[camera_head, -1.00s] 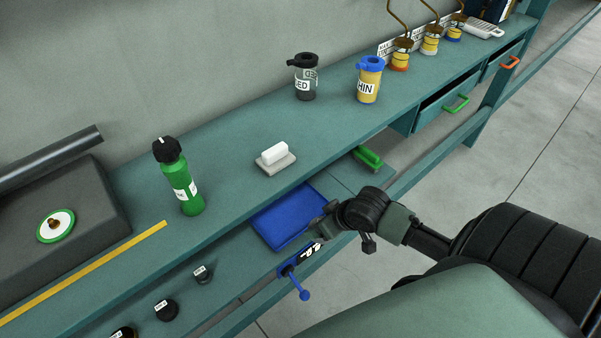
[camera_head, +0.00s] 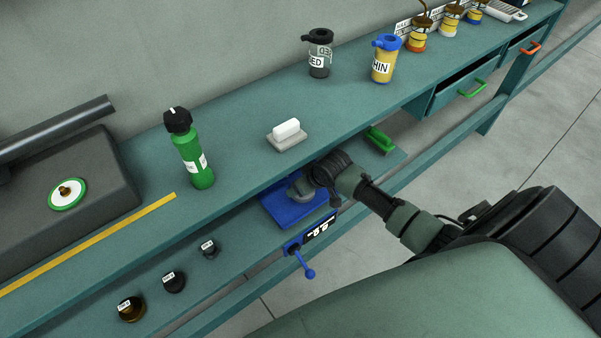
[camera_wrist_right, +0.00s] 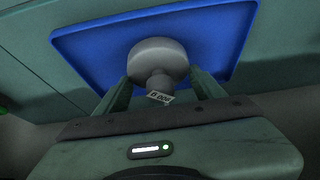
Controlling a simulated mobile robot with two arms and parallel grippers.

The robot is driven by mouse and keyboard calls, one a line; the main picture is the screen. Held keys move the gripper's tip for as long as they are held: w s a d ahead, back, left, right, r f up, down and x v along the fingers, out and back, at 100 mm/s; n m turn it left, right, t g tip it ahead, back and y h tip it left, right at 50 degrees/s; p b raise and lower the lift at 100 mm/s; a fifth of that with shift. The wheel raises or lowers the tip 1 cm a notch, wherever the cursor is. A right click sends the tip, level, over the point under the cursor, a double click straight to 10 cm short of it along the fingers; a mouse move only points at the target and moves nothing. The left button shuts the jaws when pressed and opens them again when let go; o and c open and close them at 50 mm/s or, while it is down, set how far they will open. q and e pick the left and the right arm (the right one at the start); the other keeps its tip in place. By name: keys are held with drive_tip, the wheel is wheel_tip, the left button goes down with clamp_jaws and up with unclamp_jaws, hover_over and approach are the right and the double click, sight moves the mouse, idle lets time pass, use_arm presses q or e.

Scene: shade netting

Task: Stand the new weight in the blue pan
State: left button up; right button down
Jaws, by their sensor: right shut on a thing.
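The blue pan (camera_head: 285,214) lies on the lower shelf under the bench top; it also fills much of the right wrist view (camera_wrist_right: 85,48). My right gripper (camera_wrist_right: 160,90) is shut on a grey round weight (camera_wrist_right: 158,58) with a narrower neck and a small white label (camera_wrist_right: 160,97). The weight's wide end is over the blue pan. I cannot tell whether it touches the pan. In the head view my right gripper (camera_head: 302,187) reaches in over the pan below the bench edge, and partly hides it. My left gripper is not in view.
Several labelled weights stand on the lower shelf at left, such as a brown one (camera_head: 131,309). A blue-handled lever (camera_head: 307,270) juts out before the pan. The bench top (camera_head: 240,165) overhangs it. A green brush-like thing (camera_head: 379,139) lies to the right.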

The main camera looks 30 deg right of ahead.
drive_tip(key=shift+w+f, duration=0.6)
drive_tip(key=shift+w, duration=0.2)
drive_tip(key=shift+s, duration=0.1)
drive_tip(key=shift+c, duration=1.1)
unclamp_jaws()
drive_tip(key=shift+s+f, duration=0.1)
drive_tip(key=shift+f, duration=0.1)
drive_tip(key=shift+s+r, duration=0.1)
drive_tip(key=shift+r, duration=0.25)
drive_tip(key=s, duration=1.2)
drive_tip(key=shift+s+d+r, duration=0.2)
drive_tip(key=shift+d+r, duration=0.1)
drive_tip(key=shift+d, duration=0.15)
